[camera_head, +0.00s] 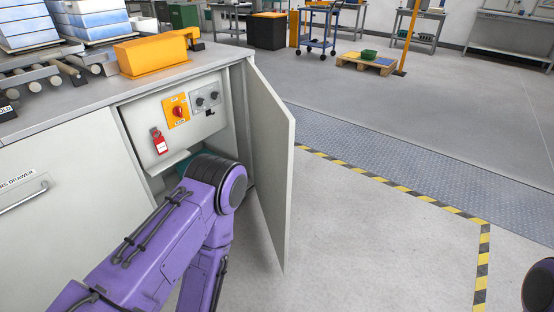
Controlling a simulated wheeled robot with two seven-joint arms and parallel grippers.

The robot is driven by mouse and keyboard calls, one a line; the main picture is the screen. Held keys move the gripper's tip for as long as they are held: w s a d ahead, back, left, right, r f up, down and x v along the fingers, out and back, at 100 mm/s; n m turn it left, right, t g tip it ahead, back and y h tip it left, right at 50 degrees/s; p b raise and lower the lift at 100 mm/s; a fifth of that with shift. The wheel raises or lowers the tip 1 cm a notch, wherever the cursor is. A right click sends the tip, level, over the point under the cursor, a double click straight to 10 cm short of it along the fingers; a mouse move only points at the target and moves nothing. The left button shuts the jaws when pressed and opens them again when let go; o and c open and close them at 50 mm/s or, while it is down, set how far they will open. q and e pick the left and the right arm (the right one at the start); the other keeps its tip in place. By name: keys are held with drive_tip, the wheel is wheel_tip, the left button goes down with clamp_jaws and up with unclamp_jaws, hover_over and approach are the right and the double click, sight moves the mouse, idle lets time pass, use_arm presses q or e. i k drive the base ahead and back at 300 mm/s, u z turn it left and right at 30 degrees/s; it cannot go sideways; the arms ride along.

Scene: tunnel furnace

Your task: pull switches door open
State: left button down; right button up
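The switches door (268,150) is a light grey panel hinged at the right side of the cabinet opening. It stands open, swung well out from the cabinet. Inside, the panel shows a red rotary switch on a yellow plate (171,115), two dark knobs (206,99) and a red lockout tag (159,142). My purple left arm comes in from the lower left, and its bent joint is in front of the lower opening, close to the door. The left gripper is out of sight. My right gripper is not in view; only a bit of purple and dark arm shows at the lower right edge.
The counter (90,98) carries an orange box (152,56), rollers and blue-white trays (100,20). A drawer with a handle (24,198) is left of the opening. Yellow-black floor tape (400,188) runs to the right. The floor right of the door is clear.

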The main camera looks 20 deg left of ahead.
sight(272, 126)
drive_tip(key=u, duration=0.05)
drive_tip(key=i, duration=1.1)
drive_tip(key=u, duration=0.8)
